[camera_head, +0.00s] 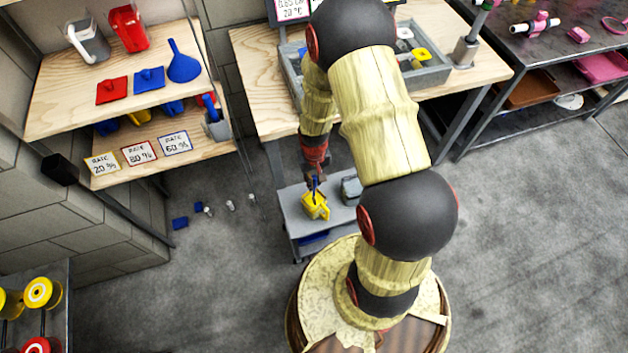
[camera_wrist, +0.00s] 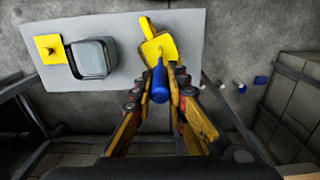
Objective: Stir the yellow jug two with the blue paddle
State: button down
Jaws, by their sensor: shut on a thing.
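The yellow jug (camera_head: 313,207) stands on a small grey shelf. In the wrist view the jug (camera_wrist: 152,38) has its handle away from me. My gripper (camera_head: 315,172) is above the jug and shut on the blue paddle (camera_head: 315,186). In the wrist view the paddle's blue handle (camera_wrist: 160,88) sits between the fingers of my gripper (camera_wrist: 161,72), pointing down toward the jug. The paddle's lower end is hidden, so I cannot tell how deep in the jug it is.
A grey container (camera_wrist: 93,58) stands beside the jug, with a yellow lid-like piece (camera_wrist: 48,49) farther left on the shelf (camera_wrist: 118,22). Small blue pieces (camera_head: 180,222) and white ones lie on the floor. A wooden table (camera_head: 262,75) stands behind, with a grey tray on it.

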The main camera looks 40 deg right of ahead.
jog(key=shift+r+p, duration=2.7)
jog(key=shift+r, duration=1.05)
notch_tip(320, 180, up, 5)
jog(key=p, duration=0.3)
jog(key=shift+p, duration=0.35)
